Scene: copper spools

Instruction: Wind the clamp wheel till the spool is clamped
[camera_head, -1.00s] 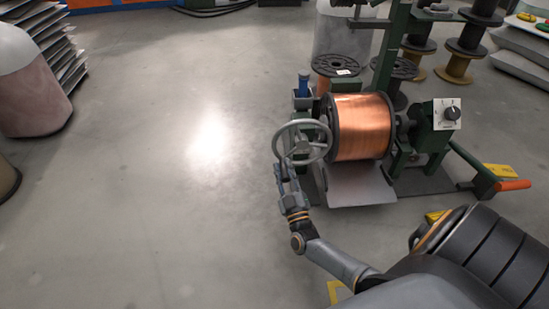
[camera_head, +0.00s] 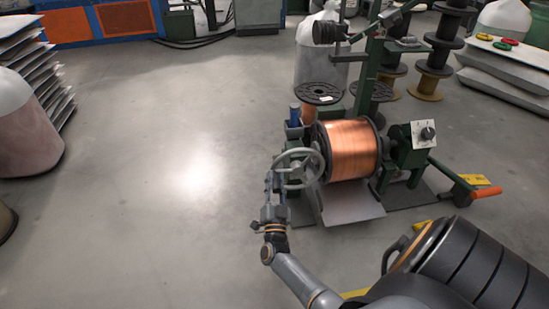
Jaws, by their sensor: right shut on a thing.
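The grey clamp wheel (camera_head: 318,165) stands on the left side of the green winding machine. The spool (camera_head: 350,150), wound with bright copper wire between black flanges, sits just to the right of the wheel. My right gripper (camera_head: 272,181) is shut on the wheel's rim at its left side. The fingertips are small and partly merge with the rim in this view. Whether the clamp touches the spool's left end is hidden behind the wheel. My left gripper is not in view.
A sloped metal plate (camera_head: 348,205) lies below the spool.

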